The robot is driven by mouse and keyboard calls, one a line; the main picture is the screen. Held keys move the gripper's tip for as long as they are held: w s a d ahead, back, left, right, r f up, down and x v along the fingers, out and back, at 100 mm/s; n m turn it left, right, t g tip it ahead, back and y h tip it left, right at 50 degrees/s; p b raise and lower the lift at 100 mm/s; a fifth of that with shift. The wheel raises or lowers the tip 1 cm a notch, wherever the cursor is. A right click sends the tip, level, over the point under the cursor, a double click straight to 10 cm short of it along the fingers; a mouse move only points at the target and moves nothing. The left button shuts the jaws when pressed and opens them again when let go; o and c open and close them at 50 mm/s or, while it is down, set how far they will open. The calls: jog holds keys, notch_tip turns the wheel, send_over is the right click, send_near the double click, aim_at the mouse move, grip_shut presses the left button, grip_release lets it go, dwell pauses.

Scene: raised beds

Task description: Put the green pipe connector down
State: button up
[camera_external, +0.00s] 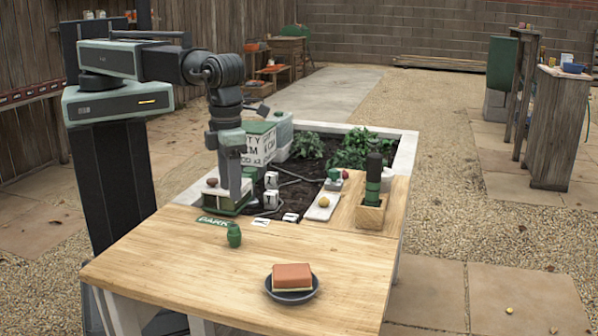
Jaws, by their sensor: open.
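A small green piece (234,236), which looks like the pipe connector, stands on the wooden table near its back edge. My gripper (235,203) points down, open, just behind and above it in the picture. The connector appears apart from the fingers, with nothing seen between them. The exact gap between the fingers is too small to make out.
Labels and white blocks (271,180) lie nearby. A wooden holder (370,217) with a dark bottle stands right. The table's left front is clear.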

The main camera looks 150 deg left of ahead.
jog(key=s+d+n, duration=0.5)
jog(key=d+n, duration=0.4)
jog(key=d, duration=0.2)
jog(key=s+d+n, duration=0.6)
jog(key=d+n, duration=0.3)
jog(key=d, duration=0.2)
jog(key=shift+s+d, duration=0.25)
jog(key=shift+d, duration=0.15)
